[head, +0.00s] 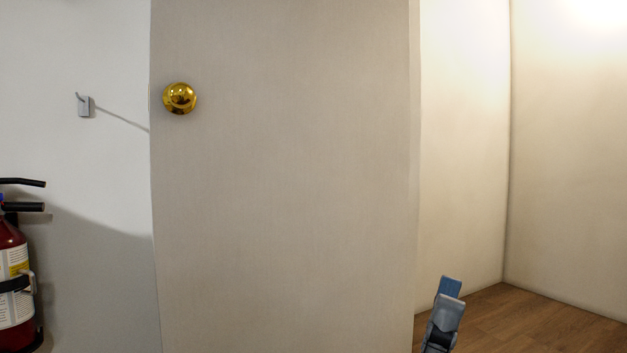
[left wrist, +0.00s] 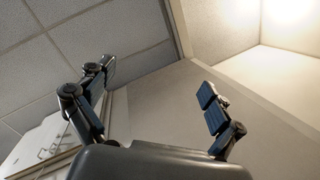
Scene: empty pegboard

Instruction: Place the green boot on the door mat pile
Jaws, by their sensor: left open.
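Neither the green boot nor the door mat pile shows in either view. My left gripper (head: 447,298) shows at the bottom of the head view, right of the door's edge, with only a finger part and its blue pad visible. In the left wrist view my left gripper (left wrist: 156,79) has its two fingers wide apart with nothing between them. It points up toward the ceiling and the upper wall. My right gripper is in neither view.
A pale door (head: 285,190) with a round brass knob (head: 180,98) fills the middle of the head view. A red fire extinguisher (head: 14,270) and a wall hook (head: 84,105) are at left. Bare wooden floor (head: 530,322) shows at lower right, between pale walls.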

